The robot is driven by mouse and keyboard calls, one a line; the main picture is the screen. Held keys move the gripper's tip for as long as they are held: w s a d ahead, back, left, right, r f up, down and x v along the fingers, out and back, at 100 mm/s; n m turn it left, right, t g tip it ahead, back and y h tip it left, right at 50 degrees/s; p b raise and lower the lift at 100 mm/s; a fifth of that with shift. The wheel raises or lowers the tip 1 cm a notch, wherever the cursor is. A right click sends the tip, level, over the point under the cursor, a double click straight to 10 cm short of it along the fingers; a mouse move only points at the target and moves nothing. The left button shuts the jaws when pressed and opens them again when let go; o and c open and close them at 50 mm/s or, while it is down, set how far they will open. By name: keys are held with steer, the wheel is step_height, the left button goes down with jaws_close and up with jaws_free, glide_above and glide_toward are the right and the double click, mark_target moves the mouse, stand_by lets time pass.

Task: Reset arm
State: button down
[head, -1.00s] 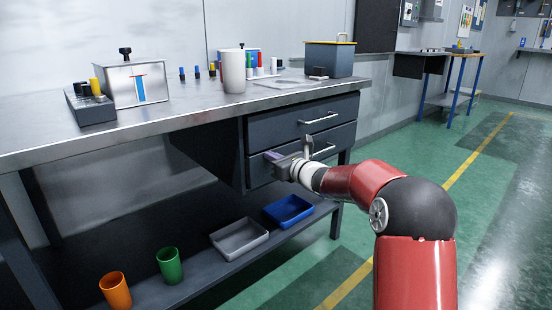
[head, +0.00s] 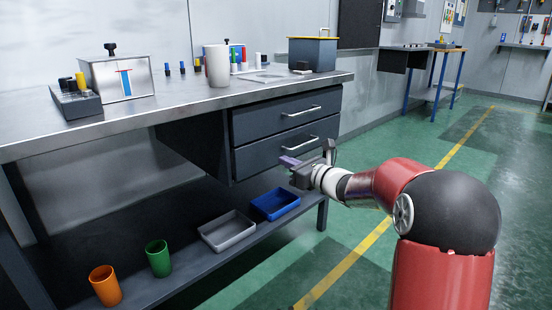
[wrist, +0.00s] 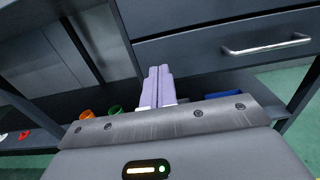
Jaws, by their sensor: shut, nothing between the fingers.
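My gripper (head: 290,162) is in front of the lower drawer (head: 285,147) of the workbench, close to its lower edge. In the wrist view my gripper's two pale purple fingers (wrist: 158,84) lie side by side, shut with nothing between them. Both drawers look closed. The lower drawer's handle (wrist: 266,45) shows to the right of the fingers, apart from them. My red arm reaches in from the lower right of the head view.
The bench top (head: 150,112) holds a white cylinder (head: 217,66), a metal box (head: 117,79) and a dark lidded box (head: 313,54). The lower shelf holds an orange cup (head: 105,286), a green cup (head: 158,258), a grey tray (head: 228,243) and a blue tray (head: 275,215). Green floor at right is clear.

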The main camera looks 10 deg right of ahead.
steer(key=s+a+r+n+g+h+p, duration=0.15)
steer(key=s+a+n+g, duration=0.3)
steer(key=s+n, duration=0.5)
steer(key=s+a+n+g+h+p, duration=0.15)
steer(key=s+a+n+g, duration=0.45)
steer(key=s, duration=0.7)
steer(key=s+d+f+n+h+p, duration=0.1)
steer(key=s+d+n+h+p, duration=0.1)
steer(key=s+d+n, duration=0.4)
steer(key=s+d+f+n+t+h+p, duration=0.1)
steer(key=s+d+n+h, duration=0.4)
steer(key=s, duration=0.7)
steer(key=shift+s+d+f+n+h+p, duration=0.35)
steer(key=shift+d+n, duration=0.25)
steer(key=shift+n, duration=0.55)
steer(key=shift+a+r+t, duration=0.1)
steer(key=shift+t, duration=0.15)
